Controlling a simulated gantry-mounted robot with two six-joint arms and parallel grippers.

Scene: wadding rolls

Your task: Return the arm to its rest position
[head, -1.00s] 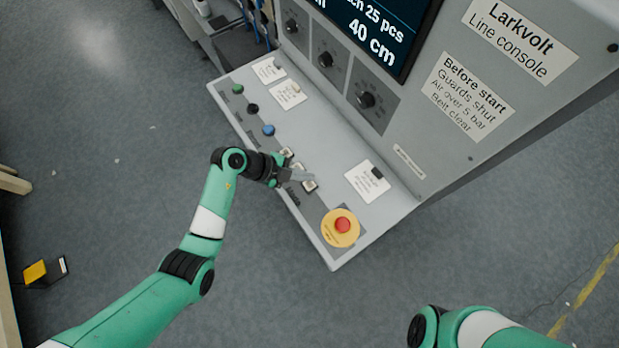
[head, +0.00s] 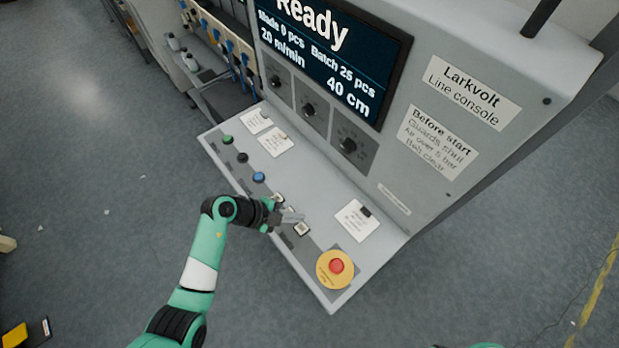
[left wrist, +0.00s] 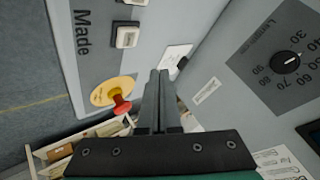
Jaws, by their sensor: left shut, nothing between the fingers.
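My left gripper (head: 294,217) is shut and empty, above the sloped grey desk of the Larkvolt line console (head: 325,200). Its fingers are beside a small square white button (head: 301,229) in the head view; whether they touch the desk cannot be told. In the left wrist view the shut fingers (left wrist: 160,78) point over the desk, with white square buttons (left wrist: 126,36) to their left. My left arm is still reached out over the desk's near edge. My right gripper is out of view; only a sliver of green arm shows at the bottom edge.
A red emergency stop (head: 337,266) on a yellow disc stands close to the gripper. Blue (head: 259,177), black and green buttons line the desk. The screen (head: 335,55) reads "Ready". Dials (head: 347,146) sit on the upright panel. The floor at left is mostly clear.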

